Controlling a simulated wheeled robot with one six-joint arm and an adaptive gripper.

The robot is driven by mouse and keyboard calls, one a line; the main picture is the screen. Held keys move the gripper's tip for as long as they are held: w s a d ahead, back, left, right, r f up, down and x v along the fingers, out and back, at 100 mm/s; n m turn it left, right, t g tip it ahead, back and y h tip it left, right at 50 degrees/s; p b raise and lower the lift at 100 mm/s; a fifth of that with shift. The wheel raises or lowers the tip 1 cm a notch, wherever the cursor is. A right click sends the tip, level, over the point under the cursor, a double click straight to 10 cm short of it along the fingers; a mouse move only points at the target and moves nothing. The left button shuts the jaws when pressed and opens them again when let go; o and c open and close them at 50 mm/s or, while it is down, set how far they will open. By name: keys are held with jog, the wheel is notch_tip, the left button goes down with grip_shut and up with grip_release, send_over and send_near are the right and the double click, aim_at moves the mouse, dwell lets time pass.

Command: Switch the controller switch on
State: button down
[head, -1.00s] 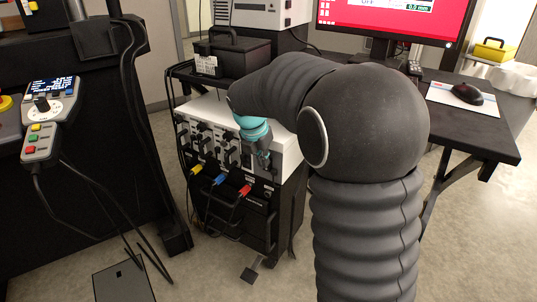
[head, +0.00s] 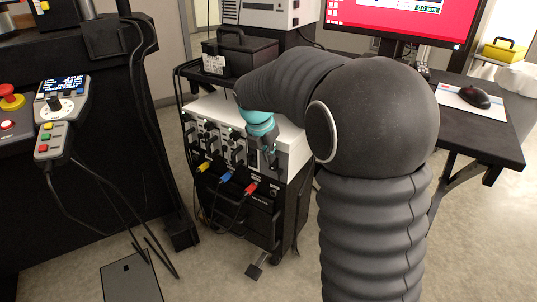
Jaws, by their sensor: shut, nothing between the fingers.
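Which of these is the controller switch I cannot tell at this size. My gripper (head: 273,166) is at the right end of the front panel, below the teal wrist ring. It points down along the panel, its fingers together and empty. Whether it touches the panel is unclear. The gripper and wrist hide the panel's right part.
Yellow, blue and red plugs (head: 226,177) with cables stick out below the panel. A black toolbox (head: 240,59) stands behind the controller. A hand pendant (head: 59,117) and a red emergency button (head: 10,95) are at left. A desk with a mouse (head: 475,97) is at right.

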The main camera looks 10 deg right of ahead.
jog(key=s+a+p+v, duration=0.1)
jog(key=p+v, duration=0.1)
jog(key=v, duration=0.9)
jog(key=shift+s, duration=0.15)
dwell(0.3)
